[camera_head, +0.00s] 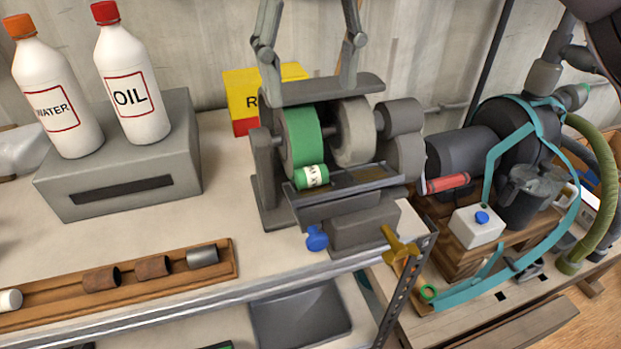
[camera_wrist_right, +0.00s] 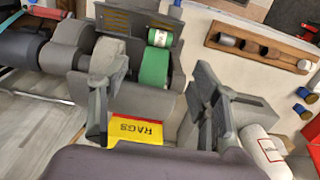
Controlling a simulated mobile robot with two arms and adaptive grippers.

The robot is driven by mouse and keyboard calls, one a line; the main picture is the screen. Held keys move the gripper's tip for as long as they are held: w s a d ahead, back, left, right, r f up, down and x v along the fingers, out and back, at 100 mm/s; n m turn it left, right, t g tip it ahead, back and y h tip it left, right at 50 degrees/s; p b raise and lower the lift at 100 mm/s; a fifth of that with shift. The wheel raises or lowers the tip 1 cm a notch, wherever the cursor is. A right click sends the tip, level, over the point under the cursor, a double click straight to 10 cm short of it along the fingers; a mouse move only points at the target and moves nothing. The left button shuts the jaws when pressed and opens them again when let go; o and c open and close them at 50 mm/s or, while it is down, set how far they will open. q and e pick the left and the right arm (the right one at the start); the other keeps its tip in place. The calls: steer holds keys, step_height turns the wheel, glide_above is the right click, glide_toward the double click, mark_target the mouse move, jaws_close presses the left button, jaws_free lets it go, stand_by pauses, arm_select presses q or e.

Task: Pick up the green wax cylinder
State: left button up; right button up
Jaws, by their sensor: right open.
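The green wax cylinder (camera_head: 312,176) is small, with a white label band. It lies on the grey tray in front of the green wheel (camera_head: 301,137) of the bench grinder (camera_head: 350,228). It also shows in the right wrist view (camera_wrist_right: 160,38), beyond the green wheel. My right gripper (camera_head: 311,90) is open and empty at the top of the head view, its two fingers pointing down over the grinder. In the right wrist view (camera_wrist_right: 150,84) the fingers are apart, with the green wheel and the cylinder beyond the gap. My left gripper is not in view.
White WATER (camera_head: 58,90) and OIL (camera_head: 131,75) bottles stand on a grey box at left. A yellow RAGS box (camera_head: 240,88) is behind the grinder. A wooden rack (camera_head: 130,290) with cylinders lies in front. A pump with hoses (camera_head: 490,150) is at right. Bare bench lies left of the grinder.

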glide_above(311, 168)
steer(key=f, duration=0.4)
steer(key=shift+w, duration=0.3)
step_height(311, 168, down, 2)
steer(key=shift+d+f, duration=0.1)
steer(key=shift+f, duration=0.1)
steer(key=shift+s+f, duration=0.2)
steer(key=shift+f, duration=0.3)
step_height(311, 168, down, 3)
steer(key=shift+s+f+p, duration=0.15)
steer(key=shift+p, duration=0.6)
steer(key=shift+f, duration=0.5)
steer(key=c, duration=0.4)
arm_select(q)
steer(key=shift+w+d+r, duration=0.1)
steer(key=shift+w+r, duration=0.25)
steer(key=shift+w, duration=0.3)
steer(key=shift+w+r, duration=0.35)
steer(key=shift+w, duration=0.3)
arm_select(e)
steer(key=c, duration=0.7)
